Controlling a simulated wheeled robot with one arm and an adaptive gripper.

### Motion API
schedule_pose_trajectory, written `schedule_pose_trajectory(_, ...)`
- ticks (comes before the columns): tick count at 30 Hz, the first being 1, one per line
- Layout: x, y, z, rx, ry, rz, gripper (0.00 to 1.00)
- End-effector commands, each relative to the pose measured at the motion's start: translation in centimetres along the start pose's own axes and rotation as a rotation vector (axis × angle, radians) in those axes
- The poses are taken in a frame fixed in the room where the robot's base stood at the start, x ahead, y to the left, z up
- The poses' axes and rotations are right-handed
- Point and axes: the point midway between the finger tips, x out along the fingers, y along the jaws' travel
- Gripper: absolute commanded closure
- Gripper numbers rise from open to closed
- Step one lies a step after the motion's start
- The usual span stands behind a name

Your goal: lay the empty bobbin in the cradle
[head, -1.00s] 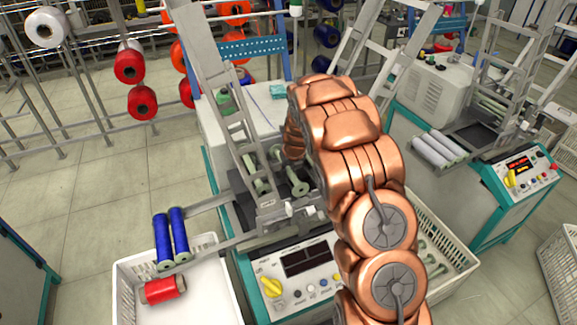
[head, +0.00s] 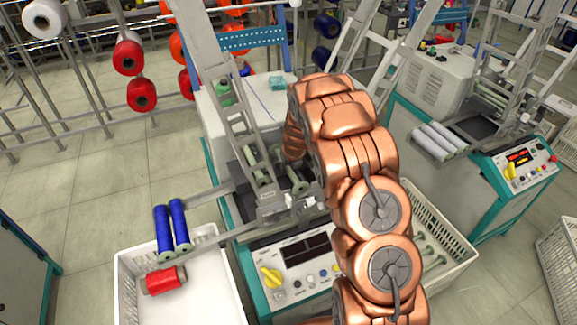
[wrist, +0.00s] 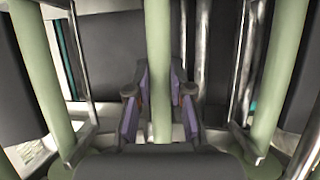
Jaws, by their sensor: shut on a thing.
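In the wrist view my gripper (wrist: 160,105) has its purple-padded fingers on either side of a slim pale green bare bobbin (wrist: 159,45), shut on it. The bobbin runs upright through the middle of that picture; its ends are not clearly seen. Two more pale green bobbins stand apart from it, one on the left (wrist: 40,70) and one on the right (wrist: 279,85), beside shiny metal bars. In the head view green bobbins (head: 297,182) show in the dark bay of the near winding machine. My arm hides the gripper there, and I cannot tell which part is the cradle.
A white tray (head: 205,305) at the front left holds a red bobbin (head: 164,280). Two blue bobbins (head: 171,230) rest on rails above it. A white crate (head: 460,250) with green bobbins stands right of my arm. The machine's control panel (head: 305,262) faces front.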

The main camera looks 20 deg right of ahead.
Motion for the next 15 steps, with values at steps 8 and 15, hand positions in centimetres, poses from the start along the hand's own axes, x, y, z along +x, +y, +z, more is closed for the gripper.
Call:
schedule_pose_trajectory(8,0.02,0.01,0.00,0.000,0.000,0.000,1.00)
schedule_pose_trajectory(15,0.44,0.01,-0.16,0.000,-0.001,-0.001,1.00)
